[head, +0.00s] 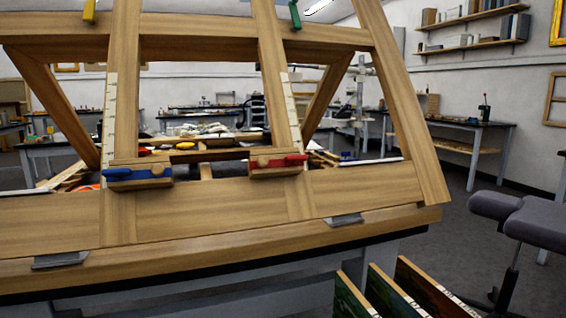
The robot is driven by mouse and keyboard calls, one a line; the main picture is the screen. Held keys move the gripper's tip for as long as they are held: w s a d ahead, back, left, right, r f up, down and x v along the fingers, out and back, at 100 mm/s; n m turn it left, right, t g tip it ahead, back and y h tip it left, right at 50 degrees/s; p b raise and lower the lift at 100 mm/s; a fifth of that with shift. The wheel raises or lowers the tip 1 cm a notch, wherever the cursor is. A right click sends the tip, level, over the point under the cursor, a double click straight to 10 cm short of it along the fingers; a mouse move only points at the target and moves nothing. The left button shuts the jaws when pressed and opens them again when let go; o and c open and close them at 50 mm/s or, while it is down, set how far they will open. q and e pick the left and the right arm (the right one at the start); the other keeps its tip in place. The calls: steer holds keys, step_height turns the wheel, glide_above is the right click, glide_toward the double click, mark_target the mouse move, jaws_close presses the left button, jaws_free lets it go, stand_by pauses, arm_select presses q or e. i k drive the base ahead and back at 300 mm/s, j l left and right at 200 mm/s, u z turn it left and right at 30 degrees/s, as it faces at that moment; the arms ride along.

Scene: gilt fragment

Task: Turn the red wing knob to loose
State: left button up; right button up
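The red wing knob (294,160) sits on a small wooden block (277,172) on the lower rail of a large tilted wooden frame (350,190), right of the picture's middle. Its wings lie roughly level along the block, with a wood-coloured piece at its left side. I cannot tell from its look whether it is tight or loose. A blue wing knob (118,174) sits on a similar block to the left. Neither of my grippers shows in the head view, and nothing touches the red knob.
A yellow knob (89,10) and a green knob (295,14) are on the upper rail. Metal clips (344,220) sit on the lower ledge. Framed panels (388,290) lean at the front, and a grey padded seat (530,218) stands at right. Tables fill the background.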

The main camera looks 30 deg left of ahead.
mark_target(292, 159)
steer(key=l+u, duration=0.1)
steer(key=l, duration=0.65)
steer(key=i+l, duration=0.15)
steer(key=l, duration=0.15)
steer(key=i+l, duration=0.15)
steer(key=l, duration=0.15)
steer(key=u, duration=0.05)
